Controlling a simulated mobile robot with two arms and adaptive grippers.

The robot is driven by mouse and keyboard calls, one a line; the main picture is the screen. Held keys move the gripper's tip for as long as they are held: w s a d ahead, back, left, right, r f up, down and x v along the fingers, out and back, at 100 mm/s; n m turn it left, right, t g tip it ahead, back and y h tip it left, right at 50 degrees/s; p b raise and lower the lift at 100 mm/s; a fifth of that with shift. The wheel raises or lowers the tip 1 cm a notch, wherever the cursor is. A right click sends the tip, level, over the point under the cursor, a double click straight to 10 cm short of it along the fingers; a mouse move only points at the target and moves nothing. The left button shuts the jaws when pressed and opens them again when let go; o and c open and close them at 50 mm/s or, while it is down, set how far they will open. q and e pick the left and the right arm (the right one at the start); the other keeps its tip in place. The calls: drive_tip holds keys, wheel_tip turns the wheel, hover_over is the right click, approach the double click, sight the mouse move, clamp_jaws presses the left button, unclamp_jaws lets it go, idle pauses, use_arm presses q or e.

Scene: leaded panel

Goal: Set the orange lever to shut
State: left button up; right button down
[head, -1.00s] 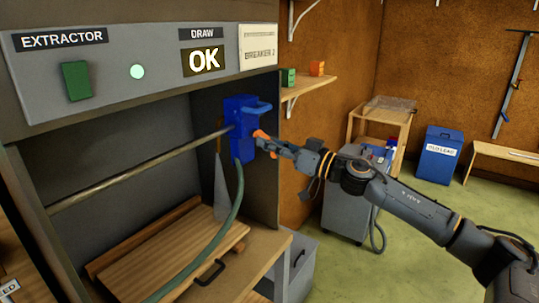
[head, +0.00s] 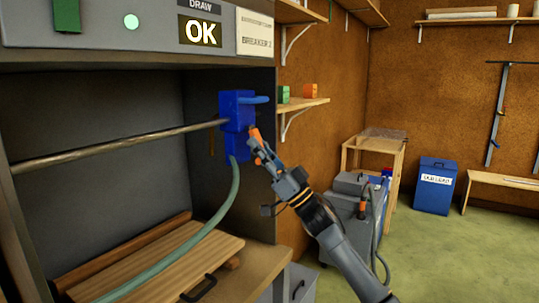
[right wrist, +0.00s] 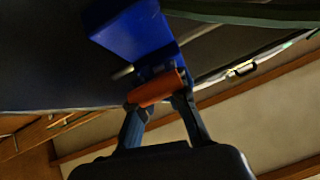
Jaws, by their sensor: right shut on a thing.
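The orange lever (head: 256,136) is on the right side of a blue valve box (head: 236,110) at the right wall of the dark hood. My right gripper (head: 257,144) reaches up to it from the lower right and is shut on the lever. In the right wrist view, the orange grip (right wrist: 155,88) lies crosswise between my two fingertips (right wrist: 157,92), just below the blue box (right wrist: 130,32). Part of the lever is hidden by the fingers. No shut marking is legible. My left gripper is not in view.
A metal pipe (head: 110,148) runs into the box, and a green hose (head: 200,235) hangs below it. A wooden board (head: 150,262) lies in the hood. A grey cart (head: 350,205) stands right of my arm. Open floor (head: 450,245) lies at the right.

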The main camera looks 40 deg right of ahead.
drive_tip(key=shift+t, duration=0.3)
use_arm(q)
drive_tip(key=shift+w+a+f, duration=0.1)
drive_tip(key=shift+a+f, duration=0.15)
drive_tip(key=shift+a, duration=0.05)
use_arm(e)
drive_tip(key=shift+r, duration=0.1)
drive_tip(key=c, duration=1.5)
unclamp_jaws()
drive_tip(key=shift+w, duration=0.1)
drive_tip(key=shift+o, duration=0.8)
drive_tip(key=shift+w+a, duration=0.1)
drive_tip(key=shift+f, duration=0.3)
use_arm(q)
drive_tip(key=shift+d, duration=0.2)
use_arm(e)
drive_tip(key=v, duration=1.1)
drive_tip(key=shift+s+d+f, duration=0.15)
drive_tip(key=shift+s+d, duration=0.05)
drive_tip(key=shift+s, duration=0.15)
